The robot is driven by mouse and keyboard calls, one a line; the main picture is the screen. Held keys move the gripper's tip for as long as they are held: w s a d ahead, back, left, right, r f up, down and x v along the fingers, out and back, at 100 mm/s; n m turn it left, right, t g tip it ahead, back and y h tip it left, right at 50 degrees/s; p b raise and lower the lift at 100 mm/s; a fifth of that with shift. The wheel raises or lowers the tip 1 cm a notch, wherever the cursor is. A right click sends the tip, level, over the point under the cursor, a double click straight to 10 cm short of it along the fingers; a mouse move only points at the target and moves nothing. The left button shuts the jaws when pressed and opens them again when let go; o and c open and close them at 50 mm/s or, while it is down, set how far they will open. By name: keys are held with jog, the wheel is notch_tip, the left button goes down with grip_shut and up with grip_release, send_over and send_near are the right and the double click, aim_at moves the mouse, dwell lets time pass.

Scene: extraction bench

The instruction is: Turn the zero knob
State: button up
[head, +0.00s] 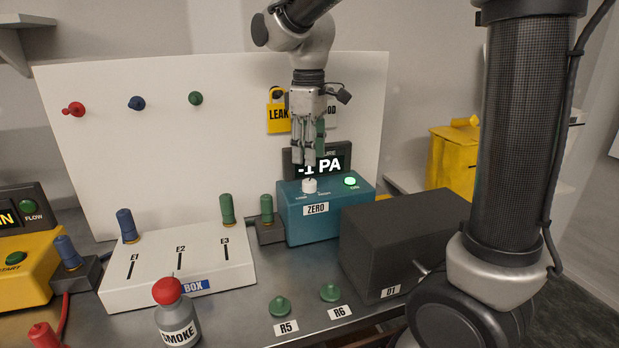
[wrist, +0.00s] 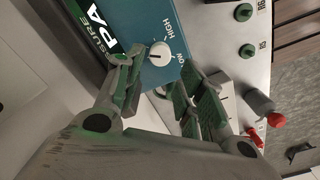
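The zero knob (head: 309,185) is a small white dial on top of the teal box (head: 335,215) labelled ZERO. In the wrist view the white knob (wrist: 160,54) shows a dark pointer line, with HIGH and another word printed beside it. My gripper (head: 309,158) points down just above the knob in the head view. In the wrist view my gripper (wrist: 160,80) has its two fingers spread apart, with the knob beyond the gap between them. The gripper is open and empty, and I see no contact with the knob. Its fingers partly cover the display reading -1 PA (head: 325,166).
A green lit button (head: 350,182) is beside the knob. A dark box (head: 400,240) stands to the right. The white box with slots (head: 180,265) and the smoke bottle (head: 176,310) are at left. A white panel (head: 230,130) rises behind. Green knobs (head: 279,306) sit in front.

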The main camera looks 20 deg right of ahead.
aim_at(309, 181)
notch_tip(309, 181, down, 7)
dwell(0.3)
